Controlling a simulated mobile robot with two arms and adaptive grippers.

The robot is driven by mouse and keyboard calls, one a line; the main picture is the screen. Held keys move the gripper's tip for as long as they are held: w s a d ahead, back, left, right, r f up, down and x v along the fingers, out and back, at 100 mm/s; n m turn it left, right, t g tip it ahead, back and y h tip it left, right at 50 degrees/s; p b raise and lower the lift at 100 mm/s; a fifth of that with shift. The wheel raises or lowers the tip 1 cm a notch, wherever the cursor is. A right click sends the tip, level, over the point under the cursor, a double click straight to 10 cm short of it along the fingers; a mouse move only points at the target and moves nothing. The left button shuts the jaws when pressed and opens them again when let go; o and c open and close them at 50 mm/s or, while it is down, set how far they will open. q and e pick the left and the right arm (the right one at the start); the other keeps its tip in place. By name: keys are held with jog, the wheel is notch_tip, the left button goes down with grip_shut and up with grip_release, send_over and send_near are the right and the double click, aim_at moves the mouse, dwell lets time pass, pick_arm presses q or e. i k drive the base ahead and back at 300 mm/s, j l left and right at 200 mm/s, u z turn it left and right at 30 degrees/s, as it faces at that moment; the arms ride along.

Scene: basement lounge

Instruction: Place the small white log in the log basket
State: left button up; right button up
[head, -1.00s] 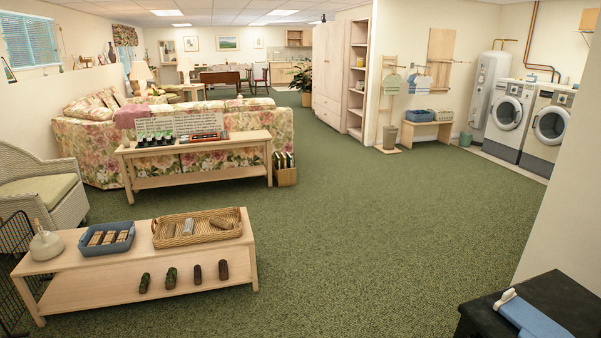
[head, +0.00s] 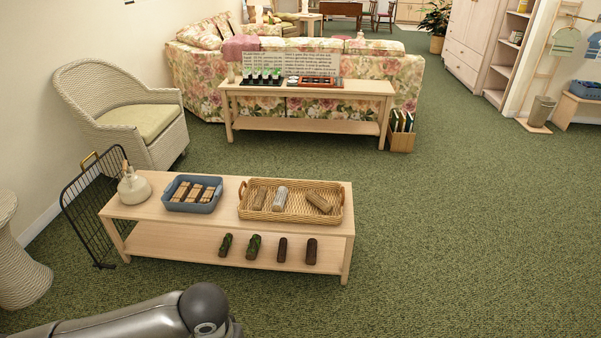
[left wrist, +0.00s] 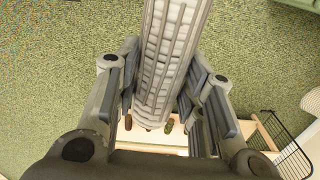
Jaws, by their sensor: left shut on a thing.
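My left gripper (left wrist: 165,105) is shut on a pale grey-white, ribbed log (left wrist: 172,50), seen close up in the left wrist view; it looks like the small white log. In the head view only my left forearm shows at the bottom left, so the gripper and the held log are out of that picture. The wicker log basket (head: 290,216) stands on the right half of the low bench's top. In it lie a greyish-white log (head: 280,197) and two brown logs (head: 259,198) (head: 319,203). My right gripper is not in view.
The low wooden bench (head: 230,229) also holds a blue bin (head: 190,206) of wood pieces and a pale jug (head: 133,187). Several dark logs (head: 254,246) stand on its lower shelf. A black wire screen (head: 88,212) stands at its left end. Carpet right of the bench is clear.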

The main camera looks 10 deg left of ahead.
aim_at(297, 204)
jog(key=i+l, duration=0.1)
jog(key=i, duration=1.45)
jog(key=j+u, duration=0.05)
jog(key=j, duration=0.05)
